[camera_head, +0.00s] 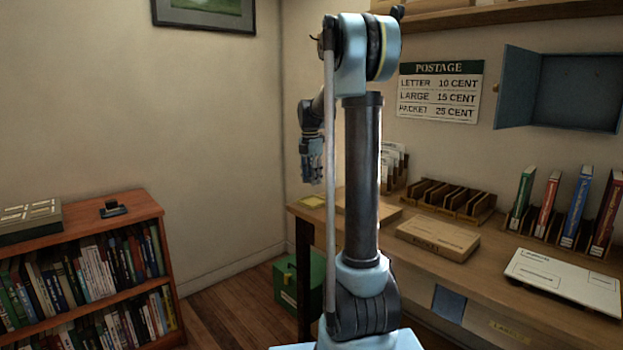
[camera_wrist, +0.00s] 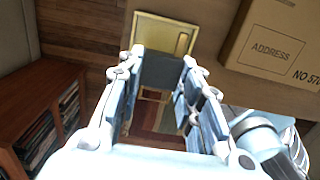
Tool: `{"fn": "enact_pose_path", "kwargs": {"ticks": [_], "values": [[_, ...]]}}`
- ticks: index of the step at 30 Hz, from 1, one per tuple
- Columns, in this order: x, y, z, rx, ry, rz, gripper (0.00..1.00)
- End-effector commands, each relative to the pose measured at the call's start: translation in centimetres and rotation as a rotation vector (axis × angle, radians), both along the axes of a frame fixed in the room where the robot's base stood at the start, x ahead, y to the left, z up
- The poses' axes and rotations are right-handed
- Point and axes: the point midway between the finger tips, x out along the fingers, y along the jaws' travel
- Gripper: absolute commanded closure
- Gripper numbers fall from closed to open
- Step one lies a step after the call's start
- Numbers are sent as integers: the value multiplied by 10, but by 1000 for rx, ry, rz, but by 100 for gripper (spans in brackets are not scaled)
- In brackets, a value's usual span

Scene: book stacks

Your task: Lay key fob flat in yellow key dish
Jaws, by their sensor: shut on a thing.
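The yellow key dish (camera_wrist: 207,30) is a shallow square tray on the desk, just beyond my fingertips in the wrist view. It also shows small at the desk's far left end in the head view (camera_head: 313,201). My gripper (camera_wrist: 162,69) is shut on a dark, flat-faced piece, which I take to be the key fob (camera_wrist: 160,72). The fob spans the gap between the fingers and covers the near part of the dish in the wrist view. In the head view my gripper (camera_head: 312,172) hangs above the dish, clear of it; the fob cannot be made out there.
Cardboard parcels (camera_head: 438,237) lie on the desk (camera_head: 480,275), one close right of the dish in the wrist view (camera_wrist: 275,45). A wooden sorter (camera_head: 445,198) and book row stand behind. A bookshelf (camera_head: 95,225) stands left; a green box (camera_head: 288,283) is by the desk.

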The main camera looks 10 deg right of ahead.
Motion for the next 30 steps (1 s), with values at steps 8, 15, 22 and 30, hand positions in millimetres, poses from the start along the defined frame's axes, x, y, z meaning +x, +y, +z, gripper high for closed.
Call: {"fn": "enact_pose_path", "kwargs": {"ticks": [8,15,22,30], "values": [[0,0,-18,0,0,0,84],[0,0,-33,0,0,0,84],[0,0,-46,0,0,0,84],[0,0,-53,0,0,0,84]]}}
